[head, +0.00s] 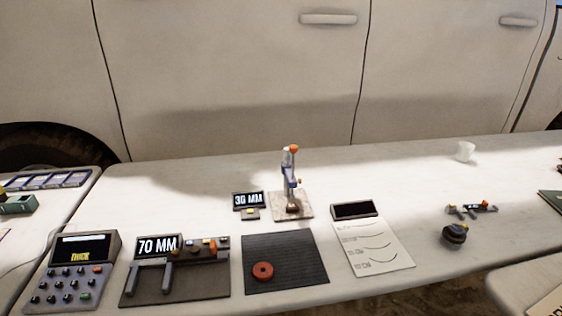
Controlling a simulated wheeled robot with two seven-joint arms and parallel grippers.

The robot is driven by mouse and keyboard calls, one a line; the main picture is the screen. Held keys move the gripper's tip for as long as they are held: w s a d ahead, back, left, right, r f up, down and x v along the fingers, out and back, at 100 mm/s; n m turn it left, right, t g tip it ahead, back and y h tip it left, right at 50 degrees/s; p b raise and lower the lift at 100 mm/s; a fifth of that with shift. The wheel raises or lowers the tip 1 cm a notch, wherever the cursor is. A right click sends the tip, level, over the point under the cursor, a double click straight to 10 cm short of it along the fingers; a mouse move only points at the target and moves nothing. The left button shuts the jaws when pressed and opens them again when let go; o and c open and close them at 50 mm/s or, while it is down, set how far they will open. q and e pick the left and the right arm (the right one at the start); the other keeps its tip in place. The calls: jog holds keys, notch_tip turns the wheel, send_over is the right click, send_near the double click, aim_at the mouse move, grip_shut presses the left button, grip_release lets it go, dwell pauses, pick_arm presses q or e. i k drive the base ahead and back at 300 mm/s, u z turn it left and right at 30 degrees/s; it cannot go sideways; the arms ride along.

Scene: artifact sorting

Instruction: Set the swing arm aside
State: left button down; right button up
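An upright grey-blue stand with an orange top (292,170) is on a square, mottled base plate (304,211) in the middle of the table. I cannot tell which part of it is the swing arm. A small dark round piece (293,208) is at the foot of the stand. Neither of my grippers shows in the head view.
A "30 MM" display (248,200) stands left of the stand. In front are a "70 MM" fixture (175,289), a keypad device (72,272), a dark mat (300,268) with a red ring (262,271), and a curve sheet (385,258). A dark round object (455,234) sits right.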

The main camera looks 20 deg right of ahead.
aim_at(291, 178)
jog(key=u, duration=0.05)
jog(key=k, duration=0.4)
jog(key=z, duration=1)
jog(key=i, duration=0.55)
jog(key=z, duration=0.1)
